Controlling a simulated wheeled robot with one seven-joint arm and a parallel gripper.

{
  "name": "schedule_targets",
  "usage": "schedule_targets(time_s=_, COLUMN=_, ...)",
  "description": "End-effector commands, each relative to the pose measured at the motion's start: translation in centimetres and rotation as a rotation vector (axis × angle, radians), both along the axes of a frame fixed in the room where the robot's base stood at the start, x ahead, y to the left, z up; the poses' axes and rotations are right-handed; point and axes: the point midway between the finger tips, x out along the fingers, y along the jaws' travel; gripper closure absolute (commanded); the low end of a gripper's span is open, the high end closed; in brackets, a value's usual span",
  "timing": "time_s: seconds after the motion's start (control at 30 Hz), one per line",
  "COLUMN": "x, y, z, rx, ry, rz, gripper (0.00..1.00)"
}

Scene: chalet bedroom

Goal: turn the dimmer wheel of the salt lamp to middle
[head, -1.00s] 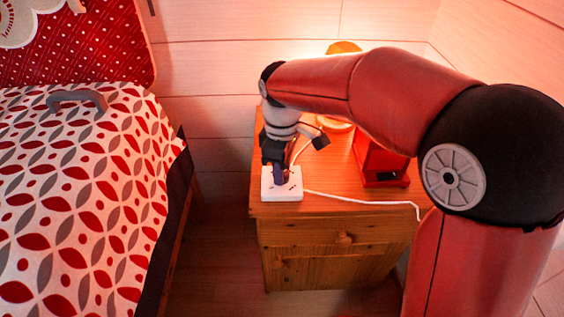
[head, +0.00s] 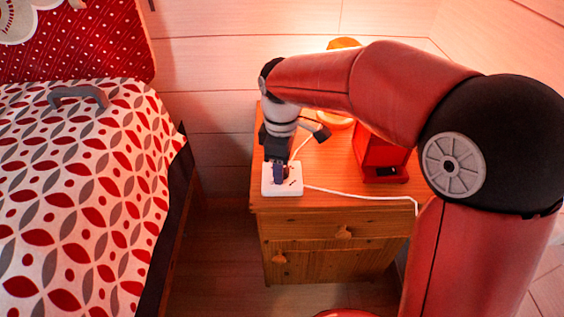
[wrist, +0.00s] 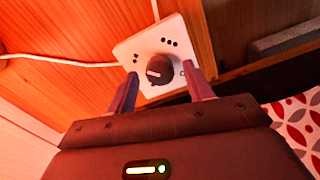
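The dimmer is a white square box (head: 294,187) on the front left of the nightstand top, with a black round wheel (wrist: 160,69) in the middle of its face in the wrist view. A pale pointer mark shows on the left part of the wheel. Dark dot marks lie around it on the box. My gripper (head: 280,171) is over the box, pointing down. In the wrist view its two fingers are apart, one on each side of the wheel, with gaps visible. The salt lamp (head: 343,43) glows orange behind my arm, mostly hidden.
A white cord (head: 360,197) runs from the box to the right across the wooden nightstand (head: 330,225). A red object (head: 383,160) stands on the nightstand right of the box. A bed (head: 90,190) with a patterned cover is at the left. The box sits close to the nightstand's front edge.

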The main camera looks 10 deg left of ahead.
Motion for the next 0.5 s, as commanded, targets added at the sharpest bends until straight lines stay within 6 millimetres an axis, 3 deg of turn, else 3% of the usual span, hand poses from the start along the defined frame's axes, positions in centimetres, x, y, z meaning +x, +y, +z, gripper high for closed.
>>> schedule_targets(time_s=0.3, x=0.0, y=-0.1, z=0.2, rx=-0.001, ry=0.001, rz=-0.001, gripper=0.47)
schedule_targets(time_s=0.5, x=0.0, y=0.0, z=3.0, rx=0.001, ry=-0.002, rz=-0.002, gripper=0.47)
